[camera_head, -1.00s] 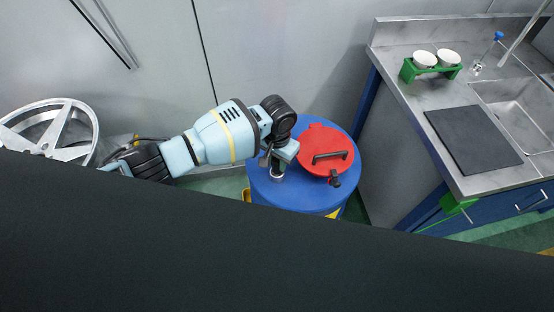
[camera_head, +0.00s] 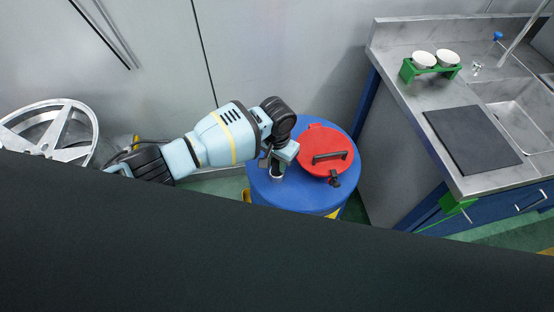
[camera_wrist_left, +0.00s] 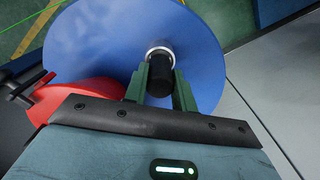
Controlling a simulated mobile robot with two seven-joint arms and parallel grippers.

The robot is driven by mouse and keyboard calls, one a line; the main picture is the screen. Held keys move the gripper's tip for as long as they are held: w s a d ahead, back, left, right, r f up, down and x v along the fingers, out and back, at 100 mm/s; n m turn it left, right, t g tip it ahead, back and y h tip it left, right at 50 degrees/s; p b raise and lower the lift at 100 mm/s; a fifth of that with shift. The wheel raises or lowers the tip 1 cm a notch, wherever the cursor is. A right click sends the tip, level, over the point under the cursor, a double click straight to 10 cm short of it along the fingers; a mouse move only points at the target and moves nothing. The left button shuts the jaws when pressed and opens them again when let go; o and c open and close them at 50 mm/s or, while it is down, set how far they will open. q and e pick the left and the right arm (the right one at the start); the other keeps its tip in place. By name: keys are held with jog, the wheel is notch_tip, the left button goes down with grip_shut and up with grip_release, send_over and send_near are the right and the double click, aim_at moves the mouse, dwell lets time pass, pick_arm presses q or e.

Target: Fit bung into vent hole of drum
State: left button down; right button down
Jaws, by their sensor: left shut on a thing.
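The blue drum (camera_head: 290,197) stands on the floor in the middle of the head view, and its blue top fills much of the left wrist view (camera_wrist_left: 95,38). My left gripper (camera_head: 277,169) is over the near left part of the drum top, pointing down. In the left wrist view its two green fingers (camera_wrist_left: 161,82) are shut on the black bung (camera_wrist_left: 159,66). A pale metal ring (camera_wrist_left: 151,50), the rim of the vent hole, shows around the bung's far end. The bung is at the ring, but how deep it sits is hidden. My right gripper is not in view.
A red hatch lid (camera_head: 325,143) with a black handle lies on the drum top, right of my gripper. A steel sink counter (camera_head: 400,66) stands at the right, with white cups (camera_head: 424,59) in a green holder and a dark mat (camera_head: 472,138). A metal wheel (camera_head: 80,152) is at far left.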

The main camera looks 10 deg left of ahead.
pick_arm(q)
jog(key=shift+f+b, duration=0.4)
jog(key=shift+f, duration=0.9)
jog(key=c, duration=1.1)
grip_release()
jog(key=shift+o, duration=0.2)
notch_tip(320, 180, up, 8)
jog(key=shift+f+p, duration=0.1)
jog(key=shift+p, duration=0.55)
